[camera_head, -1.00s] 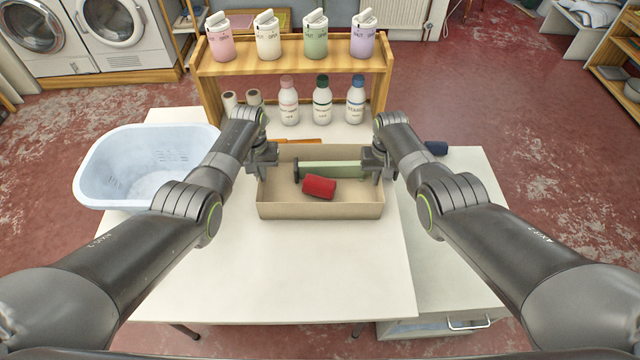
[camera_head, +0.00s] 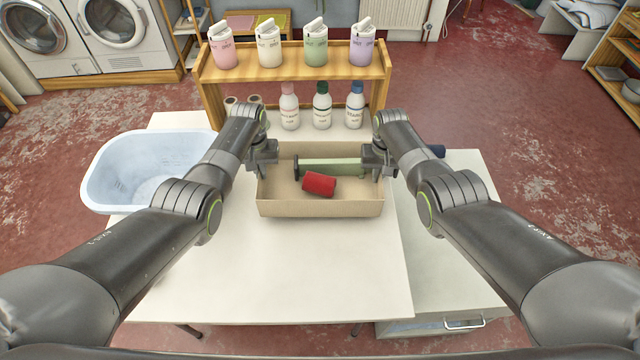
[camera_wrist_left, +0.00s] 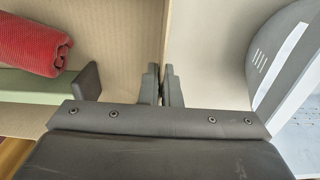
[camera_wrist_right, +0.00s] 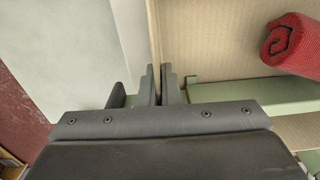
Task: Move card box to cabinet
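The open card box (camera_head: 320,208) is held above the white table, between my two grippers. Inside it lie a red roll (camera_head: 319,184) and a green bar with dark ends (camera_head: 335,166). My left gripper (camera_head: 264,160) is shut on the box's left wall; the left wrist view shows the fingers (camera_wrist_left: 161,85) on both sides of that wall. My right gripper (camera_head: 376,162) is shut on the right wall, its fingers (camera_wrist_right: 158,85) also straddling the cardboard. A low white cabinet (camera_head: 455,270) with a drawer handle stands at the table's right side.
A wooden shelf (camera_head: 290,72) with several dispensers on top and bottles below stands just behind the box. A pale blue basket (camera_head: 105,185) is at the table's left.

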